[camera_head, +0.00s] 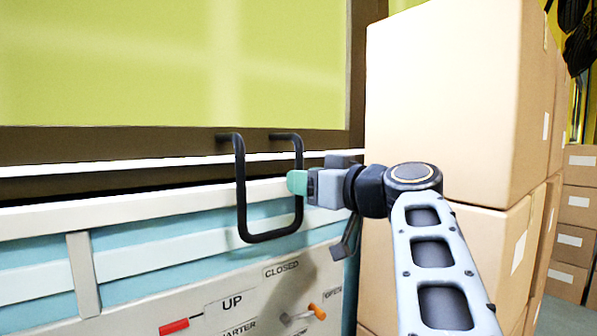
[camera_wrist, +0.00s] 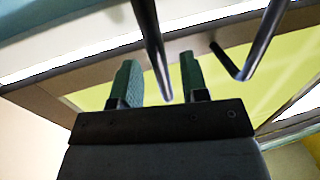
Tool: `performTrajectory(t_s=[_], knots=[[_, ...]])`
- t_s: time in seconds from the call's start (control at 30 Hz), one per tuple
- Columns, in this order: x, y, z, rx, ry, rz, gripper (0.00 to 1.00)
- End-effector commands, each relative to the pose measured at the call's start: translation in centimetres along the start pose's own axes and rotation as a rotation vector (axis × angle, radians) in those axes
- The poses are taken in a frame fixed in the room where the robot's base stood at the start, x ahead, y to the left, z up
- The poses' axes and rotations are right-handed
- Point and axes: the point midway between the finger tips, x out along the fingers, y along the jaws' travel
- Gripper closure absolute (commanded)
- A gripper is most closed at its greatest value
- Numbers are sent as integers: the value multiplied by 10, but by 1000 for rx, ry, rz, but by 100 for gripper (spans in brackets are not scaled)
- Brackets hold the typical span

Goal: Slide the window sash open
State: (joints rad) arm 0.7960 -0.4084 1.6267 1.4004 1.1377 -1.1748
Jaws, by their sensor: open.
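The window sash (camera_head: 110,145) has a dark brown frame around a yellow-green pane, at the upper left of the head view. A black U-shaped handle (camera_head: 265,236) sticks out from its lower rail and hangs in front of the pale ledge. My gripper (camera_head: 298,183) is at the handle's right bar, and its green fingertip covers part of that bar. In the wrist view my gripper (camera_wrist: 158,75) is open, with one dark handle bar (camera_wrist: 152,45) showing between its two green fingers. I cannot tell whether either finger touches the bar.
Tall cardboard boxes (camera_head: 445,90) stand close on the right, beside my arm. Below the ledge (camera_head: 150,207) is a panel (camera_head: 225,303) with labels such as UP and CLOSED, a red-tipped lever (camera_head: 174,326) and an orange-tipped lever (camera_head: 317,311). More boxes (camera_head: 575,220) stand farther right.

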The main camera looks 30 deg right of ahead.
Motion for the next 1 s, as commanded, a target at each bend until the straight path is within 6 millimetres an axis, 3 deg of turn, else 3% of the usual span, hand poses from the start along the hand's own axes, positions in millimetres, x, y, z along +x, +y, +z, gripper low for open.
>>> performTrajectory(t_s=[0.2,0.6,1.0], knots=[[16,-1,-1,0,-1,-1,59],[19,0,0,0,-1,1,59],[19,0,0,0,0,1,96]])
